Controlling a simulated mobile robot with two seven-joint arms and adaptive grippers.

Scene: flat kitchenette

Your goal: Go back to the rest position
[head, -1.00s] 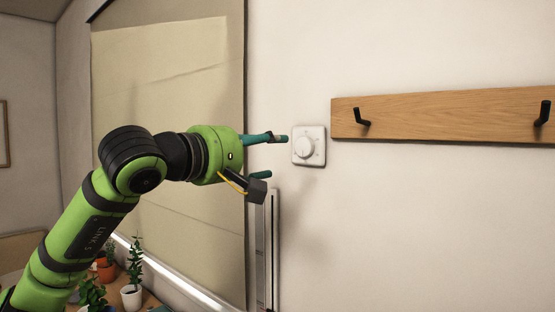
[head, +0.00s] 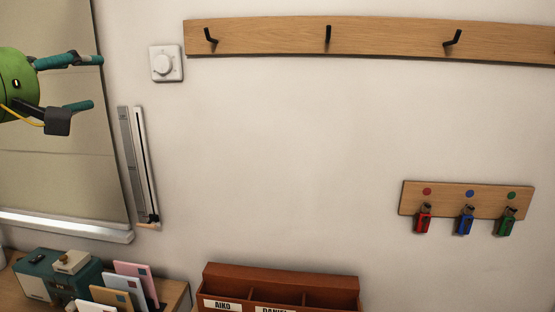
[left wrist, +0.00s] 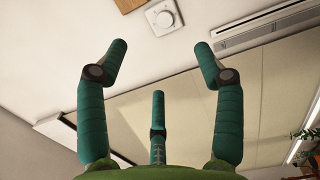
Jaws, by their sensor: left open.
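My left gripper (head: 97,82) is at the upper left of the head view, in front of the window blind. Its green fingers are spread and hold nothing. The left wrist view also shows the open fingers (left wrist: 160,60), with empty space between them. The white dial (head: 166,63) on the wall is to the right of the gripper and apart from it. The dial shows at the top of the left wrist view too (left wrist: 164,17). My right gripper is not in view.
A wooden hook rail (head: 270,38) runs along the upper wall. A key board (head: 410,198) with red, blue and green tags hangs at right. A brown sorter (head: 283,272) with name labels, a teal box (head: 38,270) and envelopes (head: 128,290) are below. The wall's middle is bare.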

